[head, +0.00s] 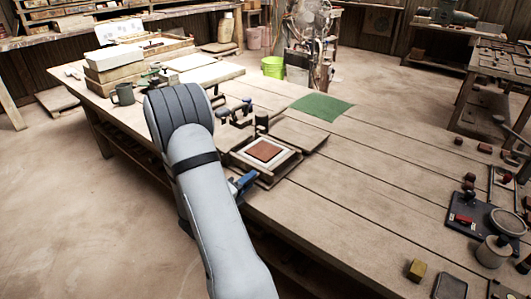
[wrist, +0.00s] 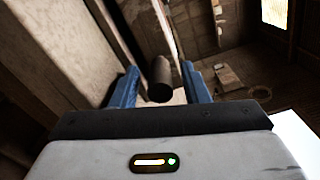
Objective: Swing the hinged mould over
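The mould (head: 236,157) lies near the front edge of the long wooden table. It is a shallow wooden frame with a pale inner border around a reddish-brown tile (head: 264,151). A flat wooden panel (head: 305,134) lies against its far right side. My gripper (wrist: 160,74) is open in the wrist view. A dark round handle (wrist: 160,91) shows between its two blue fingers, with gaps on both sides; I cannot tell how deep it sits between them. In the head view my arm hides most of the gripper; a blue part shows at the mould's near corner.
A dark upright knob (head: 262,123) stands behind the mould. A green cloth (head: 321,107) lies beyond it. A mug (head: 123,95) and boxes stand at the table's left end. A magnifier (head: 508,221), jar and small blocks stand at the right. The table's middle right is clear.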

